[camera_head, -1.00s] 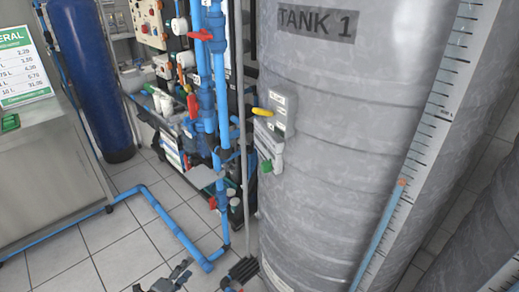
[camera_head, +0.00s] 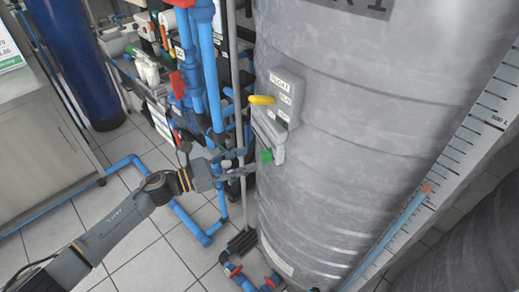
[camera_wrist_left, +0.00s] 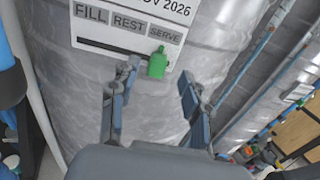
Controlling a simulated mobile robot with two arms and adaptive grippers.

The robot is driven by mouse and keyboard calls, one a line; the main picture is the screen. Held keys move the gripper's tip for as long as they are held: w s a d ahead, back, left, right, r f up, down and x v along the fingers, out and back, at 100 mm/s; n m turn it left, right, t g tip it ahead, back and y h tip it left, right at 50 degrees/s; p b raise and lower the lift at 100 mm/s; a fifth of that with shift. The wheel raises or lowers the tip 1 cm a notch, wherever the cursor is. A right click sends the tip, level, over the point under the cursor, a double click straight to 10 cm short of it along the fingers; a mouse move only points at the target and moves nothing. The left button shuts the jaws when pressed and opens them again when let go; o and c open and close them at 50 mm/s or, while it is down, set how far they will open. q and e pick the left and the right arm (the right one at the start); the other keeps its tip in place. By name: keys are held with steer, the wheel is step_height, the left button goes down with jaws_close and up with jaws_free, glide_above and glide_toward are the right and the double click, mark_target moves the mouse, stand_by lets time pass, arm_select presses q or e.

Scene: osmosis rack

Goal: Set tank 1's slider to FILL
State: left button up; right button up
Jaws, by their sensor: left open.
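Tank 1 (camera_head: 350,150) is the large grey ribbed cylinder in the middle of the head view. In the left wrist view the knob (camera_wrist_left: 157,64) is at the right end of a dark slot, below the SERVE label (camera_wrist_left: 165,37). The REST label (camera_wrist_left: 129,24) is in the middle and the FILL label (camera_wrist_left: 91,14) at the left. My left gripper (camera_head: 243,166) is open, its fingers (camera_wrist_left: 159,72) on either side of the knob; contact is unclear. My right gripper is out of view.
A yellow handle (camera_head: 262,100) sticks out just above the green knob. Blue vertical pipes (camera_head: 209,75) stand close behind my left gripper. Blue floor pipes (camera_head: 190,225) run below my arm. A level scale (camera_head: 470,145) runs along the tank's right side.

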mark_target(261, 154)
arm_select(q)
steer(key=x, duration=0.4)
steer(key=shift+d+r+p, duration=0.1)
steer(key=shift+d+p, duration=0.05)
steer(key=shift+p, duration=0.25)
steer(key=shift+w+d, duration=0.2)
steer(key=shift+d, duration=0.1)
steer(key=shift+w+d, duration=0.15)
steer(key=shift+d, duration=0.05)
steer(key=c, duration=0.9)
jaws_close()
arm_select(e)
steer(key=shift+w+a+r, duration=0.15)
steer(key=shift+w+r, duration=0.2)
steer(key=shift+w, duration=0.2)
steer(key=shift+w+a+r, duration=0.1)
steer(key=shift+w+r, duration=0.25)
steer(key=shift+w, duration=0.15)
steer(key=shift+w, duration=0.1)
